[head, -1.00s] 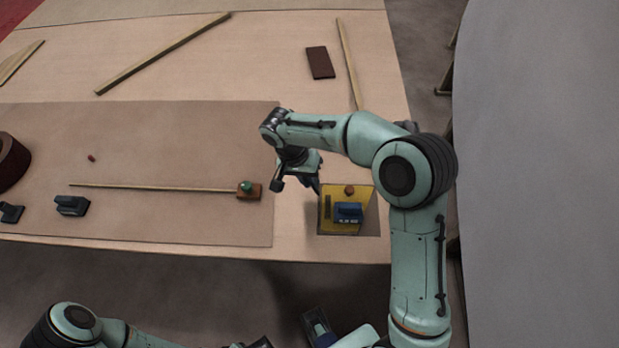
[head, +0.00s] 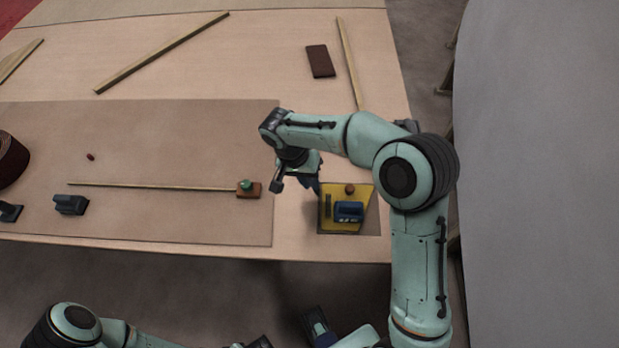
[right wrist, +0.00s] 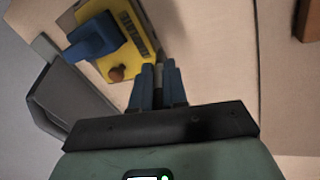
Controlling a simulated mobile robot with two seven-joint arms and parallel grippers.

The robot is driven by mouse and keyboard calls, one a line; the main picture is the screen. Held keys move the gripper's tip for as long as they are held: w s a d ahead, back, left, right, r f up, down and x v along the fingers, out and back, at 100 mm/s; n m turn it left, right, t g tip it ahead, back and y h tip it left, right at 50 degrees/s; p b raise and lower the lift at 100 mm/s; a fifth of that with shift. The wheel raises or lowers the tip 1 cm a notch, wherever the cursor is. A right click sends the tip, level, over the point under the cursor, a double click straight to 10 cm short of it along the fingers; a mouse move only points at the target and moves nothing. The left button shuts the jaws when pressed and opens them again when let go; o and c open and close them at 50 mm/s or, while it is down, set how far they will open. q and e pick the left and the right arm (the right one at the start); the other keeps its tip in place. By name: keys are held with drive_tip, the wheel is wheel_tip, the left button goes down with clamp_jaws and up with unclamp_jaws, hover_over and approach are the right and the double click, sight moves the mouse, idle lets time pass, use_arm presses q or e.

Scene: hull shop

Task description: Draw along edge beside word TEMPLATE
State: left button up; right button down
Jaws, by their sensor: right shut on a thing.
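A yellow template (head: 356,190) with a blue handle (head: 349,211) and a brown knob (head: 350,189) lies at the front right of the table. Dark lettering too small to read runs along its left side; in the right wrist view the lettering (right wrist: 133,32) is on the template's (right wrist: 110,62) right side. My right gripper (head: 317,189) is at the template's upper left corner, pointing down. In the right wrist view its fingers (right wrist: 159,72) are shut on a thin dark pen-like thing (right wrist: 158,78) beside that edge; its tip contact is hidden. My left arm shows at bottom left; its jaws are unclear.
The template rests on a grey patch (head: 373,226) near the table's front edge. To its left, a brown sheet (head: 180,135) holds a long thin stick (head: 150,187), a brown block with green knob (head: 248,190) and a dark tool (head: 70,205). A dark brown block (head: 320,61) lies behind.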

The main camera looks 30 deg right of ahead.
use_arm(q)
drive_tip(key=shift+s+f, duration=0.1)
drive_tip(key=shift+f, duration=0.2)
use_arm(e)
drive_tip(key=shift+s+a, duration=0.3)
drive_tip(key=shift+s, duration=0.15)
use_arm(q)
drive_tip(key=shift+f+b, duration=0.15)
drive_tip(key=shift+b, duration=0.2)
use_arm(e)
drive_tip(key=shift+s+a, duration=0.1)
drive_tip(key=shift+s, duration=0.05)
use_arm(q)
drive_tip(key=shift+s+f+b, duration=0.1)
drive_tip(key=shift+f+b, duration=0.2)
use_arm(e)
drive_tip(key=shift+s+a, duration=0.3)
drive_tip(key=shift+s, duration=0.2)
use_arm(q)
drive_tip(key=shift+f, duration=0.1)
use_arm(e)
drive_tip(key=shift+s+a, duration=0.1)
drive_tip(key=shift+s, duration=0.1)
use_arm(q)
drive_tip(key=shift+s+f+b, duration=0.1)
drive_tip(key=shift+f+b, duration=0.1)
drive_tip(key=shift+b, duration=0.1)
use_arm(e)
drive_tip(key=shift+s+a, duration=0.25)
drive_tip(key=shift+s, duration=0.15)
